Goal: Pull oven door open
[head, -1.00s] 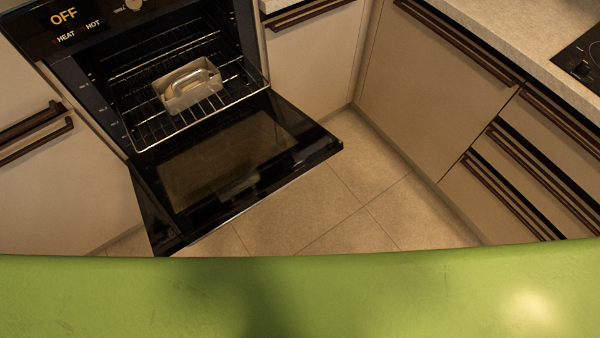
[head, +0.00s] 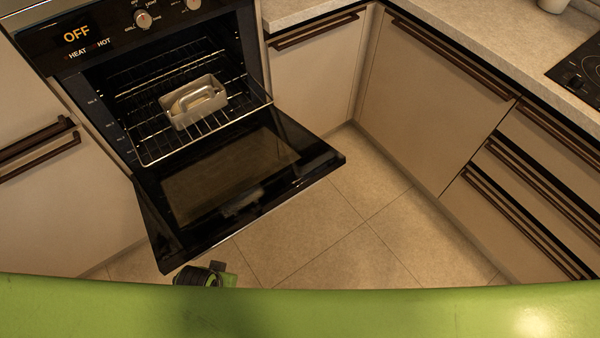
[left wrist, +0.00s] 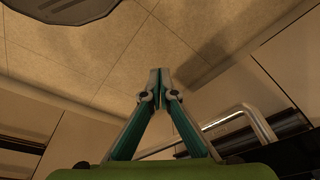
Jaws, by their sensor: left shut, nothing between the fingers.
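The oven door (head: 240,185) is folded down, wide open and close to flat, in the head view. The oven cavity (head: 125,85) shows above it, with a wire rack (head: 155,145) inside. In the left wrist view my left gripper (left wrist: 161,75) is shut, with its fingertips together and empty. A curved metal bar (left wrist: 262,124) stands right of its fingers beside a dark panel; I cannot tell for sure that it is the door's handle. A green and black part of my arm shows just below the door's near corner in the head view. My right gripper is out of view.
A metal pan (head: 193,103) sits on the oven rack. Cabinets (head: 435,100) and drawers (head: 515,185) with brown handles line the right side. A cooktop (head: 578,72) lies on the counter. The tiled floor (head: 330,225) is clear right of the door.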

